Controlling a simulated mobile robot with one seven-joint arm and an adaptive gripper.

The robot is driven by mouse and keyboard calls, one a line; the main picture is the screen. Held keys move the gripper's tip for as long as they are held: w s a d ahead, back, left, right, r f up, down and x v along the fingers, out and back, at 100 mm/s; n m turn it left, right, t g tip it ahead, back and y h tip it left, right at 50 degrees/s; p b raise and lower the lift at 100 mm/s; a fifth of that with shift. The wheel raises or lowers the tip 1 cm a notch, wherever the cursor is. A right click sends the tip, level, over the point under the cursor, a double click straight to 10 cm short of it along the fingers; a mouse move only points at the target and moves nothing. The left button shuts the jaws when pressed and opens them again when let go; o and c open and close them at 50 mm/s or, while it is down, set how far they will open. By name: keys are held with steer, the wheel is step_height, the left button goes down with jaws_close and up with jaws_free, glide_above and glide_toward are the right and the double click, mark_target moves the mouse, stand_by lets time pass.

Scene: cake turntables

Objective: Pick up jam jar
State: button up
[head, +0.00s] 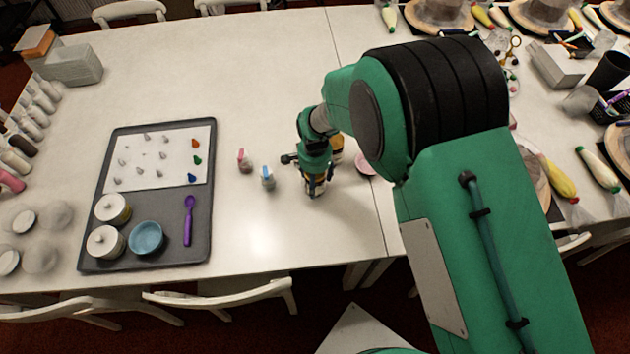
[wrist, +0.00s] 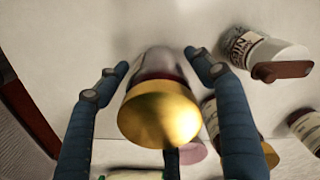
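The jam jar (wrist: 160,105) shows in the wrist view with a gold lid, clear glass and dark red contents. It stands between the two fingers of my gripper (wrist: 158,62), lid toward the camera. The fingers are spread on both sides of the jar, and I see no clear grip on it. In the head view my gripper (head: 315,186) is low over the table, right of two small bottles, and its own links mostly hide what is between the fingers.
A labelled bottle with a brown cap (wrist: 282,62) lies right of the gripper in the wrist view, with another dark jar (wrist: 306,128) below it. In the head view, a pink-capped bottle (head: 245,163) and a blue-capped bottle (head: 268,180) stand left. A grey tray (head: 152,199) is farther left.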

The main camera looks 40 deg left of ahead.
jaws_close()
steer(key=shift+a+r, duration=0.1)
steer(key=shift+r, duration=0.1)
steer(key=shift+r, duration=0.55)
step_height(320, 180, up, 2)
steer(key=shift+r+p, duration=0.1)
steer(key=shift+p, duration=0.4)
steer(key=s+d+r+p, duration=0.1)
steer(key=s+d+p, duration=0.1)
steer(key=s+d, duration=0.7)
steer(key=d, duration=0.4)
steer(key=shift+s+r, duration=0.15)
steer(key=shift+s, duration=0.1)
